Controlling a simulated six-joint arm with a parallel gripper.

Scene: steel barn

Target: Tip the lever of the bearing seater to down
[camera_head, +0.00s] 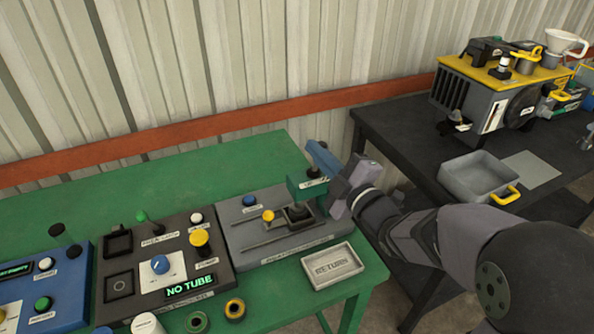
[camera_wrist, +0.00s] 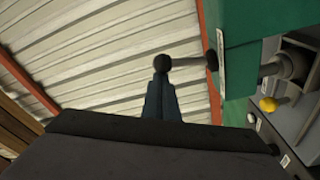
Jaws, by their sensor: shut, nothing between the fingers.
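The bearing seater is a grey panel (camera_head: 240,232) with a green upright press body (camera_head: 296,194) on the green table's right end. In the wrist view the green body (camera_wrist: 236,75) fills the upper right. Its lever, a dark rod with a round black knob (camera_wrist: 172,62), sticks out sideways from that body, roughly level in the picture. My gripper (camera_head: 314,149) is beside the press body, its blue fingers shut and empty. In the wrist view the fingertips (camera_wrist: 160,80) are right by the knob; I cannot tell whether they touch. In the head view the lever is not clearly visible.
The seater panel has a yellow knob (camera_head: 268,215) and a blue button (camera_head: 250,200). A grey RETURN tray (camera_head: 345,274) lies in front. A control box reading NO TUBE (camera_head: 190,286) stands to the left. A dark table (camera_head: 400,125) with a machine and grey bin is at right.

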